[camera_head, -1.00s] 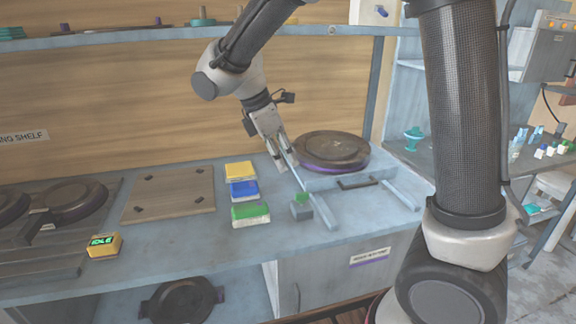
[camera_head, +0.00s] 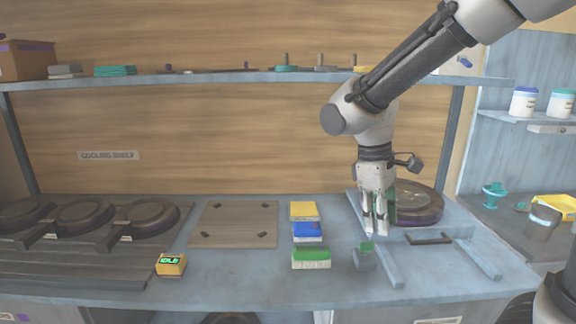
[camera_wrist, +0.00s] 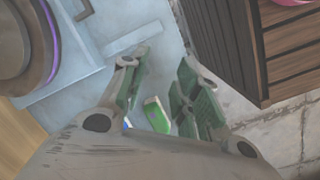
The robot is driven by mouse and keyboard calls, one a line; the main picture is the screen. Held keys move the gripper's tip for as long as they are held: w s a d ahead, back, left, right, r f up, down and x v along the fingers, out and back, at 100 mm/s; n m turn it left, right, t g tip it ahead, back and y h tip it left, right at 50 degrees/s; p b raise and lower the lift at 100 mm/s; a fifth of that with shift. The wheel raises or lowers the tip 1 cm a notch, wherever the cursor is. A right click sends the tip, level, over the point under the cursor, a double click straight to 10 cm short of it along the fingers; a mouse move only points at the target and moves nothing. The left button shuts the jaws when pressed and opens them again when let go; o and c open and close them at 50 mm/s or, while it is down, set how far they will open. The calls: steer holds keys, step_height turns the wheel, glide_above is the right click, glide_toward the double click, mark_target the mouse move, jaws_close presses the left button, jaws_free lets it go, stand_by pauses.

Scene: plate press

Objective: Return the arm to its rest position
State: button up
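In the head view my gripper (camera_head: 376,233) points down in front of the left side of the round dark plate press (camera_head: 418,203), above the bench. It holds nothing that I can see. In the wrist view my gripper (camera_wrist: 160,75) shows its two green-padded fingers spread apart with an empty gap. A green block (camera_wrist: 157,115) shows below and between them, apart from the fingers. My arm is still reached out over the bench, bent at the elbow.
A small block with a green top (camera_head: 365,259) stands just below my fingertips, beside a rail. Yellow (camera_head: 304,209), blue (camera_head: 307,230) and green (camera_head: 311,257) boxes lie to the left. A shelf edge (camera_head: 240,80) runs behind my arm. A wooden board (camera_head: 235,223) lies further left.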

steer(key=s+d+r+m+t+y, duration=0.1)
steer(key=s+d+r+m+t, duration=0.1)
steer(key=s+d+m, duration=0.3)
steer(key=s+d+r+m+t+y, duration=0.1)
steer(key=s+d+r+m, duration=0.4)
steer(key=d, duration=0.5)
steer(key=shift+s+d+r+t, duration=0.2)
steer(key=shift+s+t, duration=0.7)
steer(key=shift+s, duration=0.3)
steer(key=shift+c, duration=0.3)
